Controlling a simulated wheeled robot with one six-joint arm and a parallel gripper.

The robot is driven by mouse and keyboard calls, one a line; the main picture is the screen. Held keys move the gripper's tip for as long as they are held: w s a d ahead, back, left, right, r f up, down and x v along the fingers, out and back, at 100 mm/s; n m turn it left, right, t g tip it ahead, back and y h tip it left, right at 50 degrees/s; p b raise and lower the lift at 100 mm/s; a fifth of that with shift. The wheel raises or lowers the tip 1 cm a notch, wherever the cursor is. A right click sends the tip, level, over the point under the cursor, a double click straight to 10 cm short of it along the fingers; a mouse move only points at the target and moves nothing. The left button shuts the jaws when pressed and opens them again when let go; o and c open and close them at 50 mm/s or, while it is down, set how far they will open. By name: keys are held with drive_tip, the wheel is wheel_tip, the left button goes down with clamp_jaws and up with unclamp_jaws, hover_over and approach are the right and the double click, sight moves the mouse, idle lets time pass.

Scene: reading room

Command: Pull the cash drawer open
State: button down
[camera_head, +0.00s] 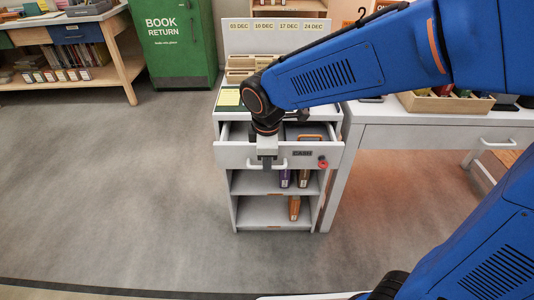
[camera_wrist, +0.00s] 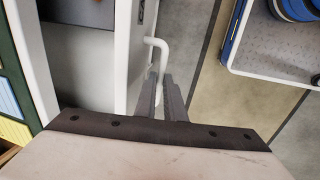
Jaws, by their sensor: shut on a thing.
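The cash drawer (camera_head: 232,156) is in the light grey cabinet, in the middle of the head view. It stands partly out, and its inside shows above the front panel. A dark CASH label (camera_head: 302,153) and a white bar handle (camera_head: 300,164) are on its front. My gripper (camera_head: 267,164) is at the left part of the handle, shut on it. In the wrist view my gripper's fingers (camera_wrist: 164,84) close around the white handle (camera_wrist: 157,43), beside the drawer front (camera_wrist: 130,45). The gripped part of the handle is mostly hidden by the fingers.
A red round piece (camera_head: 323,162) is on the drawer front's right. Open shelves below hold a few books (camera_head: 294,208). A desk (camera_head: 420,137) with a wooden tray (camera_head: 445,104) adjoins at right. A green book return bin (camera_head: 180,45) stands behind left. The floor at left is clear.

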drive_tip(key=s, duration=0.8)
drive_tip(key=shift+a, duration=0.15)
drive_tip(key=shift+w, duration=0.1)
drive_tip(key=c, duration=1.8)
unclamp_jaws()
drive_tip(key=shift+c, duration=0.2)
drive_tip(key=s+r, duration=0.3)
drive_tip(key=r, duration=1.4)
drive_tip(key=shift+s, duration=0.1)
